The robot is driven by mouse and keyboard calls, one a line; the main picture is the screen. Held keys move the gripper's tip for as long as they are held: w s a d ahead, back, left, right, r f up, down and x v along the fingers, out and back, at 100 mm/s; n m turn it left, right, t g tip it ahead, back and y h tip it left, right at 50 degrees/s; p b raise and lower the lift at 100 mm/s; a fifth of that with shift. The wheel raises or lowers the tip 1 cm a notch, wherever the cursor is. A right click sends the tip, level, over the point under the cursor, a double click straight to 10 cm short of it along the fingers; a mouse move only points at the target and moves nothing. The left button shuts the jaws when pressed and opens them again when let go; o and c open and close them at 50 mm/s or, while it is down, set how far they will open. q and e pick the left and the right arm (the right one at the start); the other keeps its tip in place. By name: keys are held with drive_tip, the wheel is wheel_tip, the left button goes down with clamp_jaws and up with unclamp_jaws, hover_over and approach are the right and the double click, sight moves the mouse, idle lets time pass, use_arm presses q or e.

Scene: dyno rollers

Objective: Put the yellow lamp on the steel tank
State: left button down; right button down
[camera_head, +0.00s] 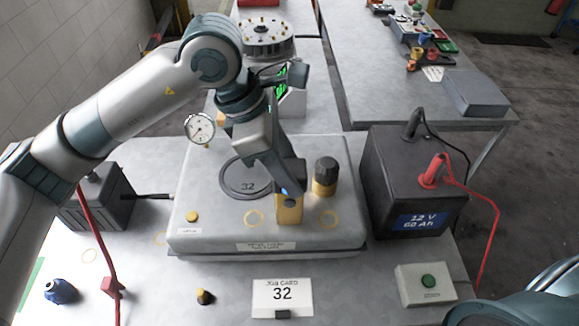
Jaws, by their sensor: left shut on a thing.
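My left gripper (290,192) reaches in from the upper left and points down over the steel tank (215,180). It is shut on a yellow block-like thing (290,212), which looks like the yellow lamp. The gripper hides its upper part. The tank is a wide, low grey box with a flat top. The yellow thing is at the front half of that top, between two yellow rings; I cannot tell whether it touches the surface. My right gripper is not in view; only a piece of my right arm shows at the lower right.
A black-and-yellow cylinder (325,177) stands on the tank just right of the gripper. A black battery (413,180) with a red cable is at right. A job card (282,297), a green-button box (426,284) and a blue part (61,291) lie in front. A dial gauge (200,128) is at left.

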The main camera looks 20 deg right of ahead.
use_arm(q)
drive_tip(key=shift+f, duration=0.1)
drive_tip(key=c, duration=1)
unclamp_jaws()
drive_tip(key=shift+c, duration=0.2)
